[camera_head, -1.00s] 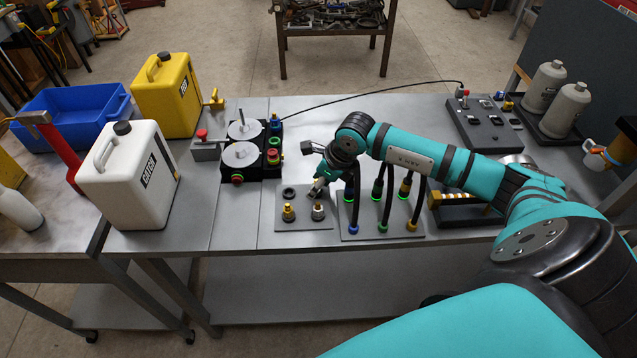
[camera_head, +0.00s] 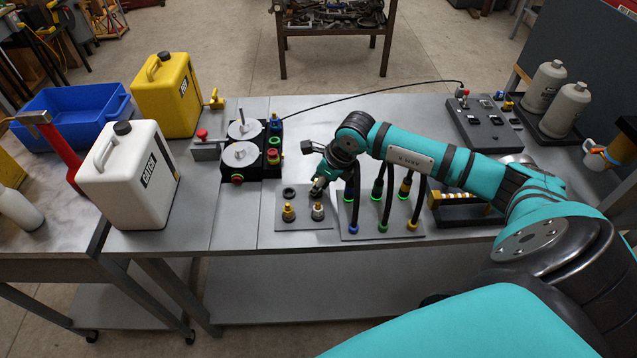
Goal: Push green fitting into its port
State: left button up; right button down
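My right gripper (camera_head: 318,190) points down over a small grey plate (camera_head: 290,223), close above a silver fitting (camera_head: 318,212). Whether it touches that fitting, or how far its fingers are apart, is too small to tell. On the hose board (camera_head: 345,236) to the right, a black hose has a green fitting at its upper end (camera_head: 377,186) beside a glowing green ring. Its lower end has a green collar (camera_head: 383,227). The green fitting looks seated, but its exact depth cannot be told. My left gripper is out of view.
A brass fitting (camera_head: 288,212) and a black ring (camera_head: 289,192) are also on the small plate. Blue-ended and gold-ended hoses flank the green one. A black pump unit (camera_head: 251,160) stands left, a white jug (camera_head: 128,180) further left. The table between has free room.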

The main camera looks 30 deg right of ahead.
jog(key=shift+r, duration=0.2)
jog(key=shift+r+p, duration=0.5)
jog(key=shift+r, duration=0.3)
jog(key=shift+r+p, duration=0.95)
jog(key=shift+r, duration=1.05)
